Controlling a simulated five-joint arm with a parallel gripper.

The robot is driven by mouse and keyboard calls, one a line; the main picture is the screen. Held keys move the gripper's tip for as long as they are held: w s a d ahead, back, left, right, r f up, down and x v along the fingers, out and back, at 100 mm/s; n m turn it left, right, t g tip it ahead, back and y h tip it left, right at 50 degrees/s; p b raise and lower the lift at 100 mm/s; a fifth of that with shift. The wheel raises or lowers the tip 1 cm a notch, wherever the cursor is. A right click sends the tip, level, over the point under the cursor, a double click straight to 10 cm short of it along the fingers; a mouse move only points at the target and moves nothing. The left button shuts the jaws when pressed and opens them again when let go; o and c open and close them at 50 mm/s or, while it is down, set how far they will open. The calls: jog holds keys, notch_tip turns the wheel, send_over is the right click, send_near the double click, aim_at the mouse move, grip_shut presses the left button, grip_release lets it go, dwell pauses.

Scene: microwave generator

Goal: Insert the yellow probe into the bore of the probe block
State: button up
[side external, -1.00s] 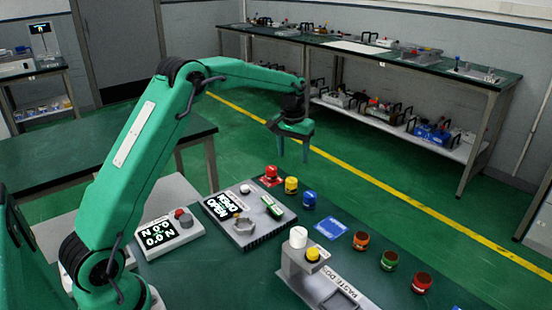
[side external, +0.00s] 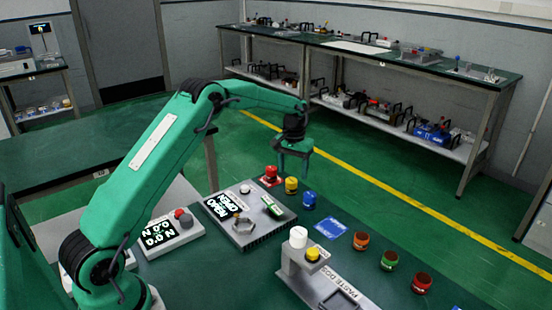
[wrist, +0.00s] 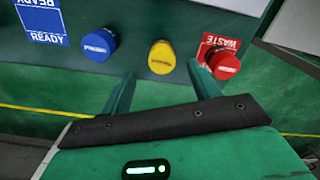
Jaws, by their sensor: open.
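A yellow-topped round piece (side external: 291,185), which I take for the yellow probe, stands at the table's far edge between a red and a blue one. In the wrist view the yellow piece (wrist: 161,57) lies just beyond the fingertips, roughly centred between them. My gripper (side external: 293,172) points down with its fingers apart and empty, above and near the yellow piece. It also shows in the wrist view (wrist: 163,82). I cannot tell which part is the probe block; its bore is not identifiable.
Red (side external: 271,176) and blue (side external: 309,200) pieces flank the yellow one closely. A grey unit with a display (side external: 266,231) stands to the left. A blue mat (side external: 331,228), several coloured cups and a paste stand (side external: 301,262) lie to the right and front.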

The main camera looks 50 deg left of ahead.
aim_at(291, 180)
jog(key=shift+f, duration=0.1)
jog(key=shift+s+a+f, duration=0.1)
jog(key=shift+a+f, duration=0.05)
jog(key=shift+f, duration=2.4)
jog(key=c, duration=1.1)
jog(key=shift+c, duration=0.2)
jog(key=shift+r, duration=0.15)
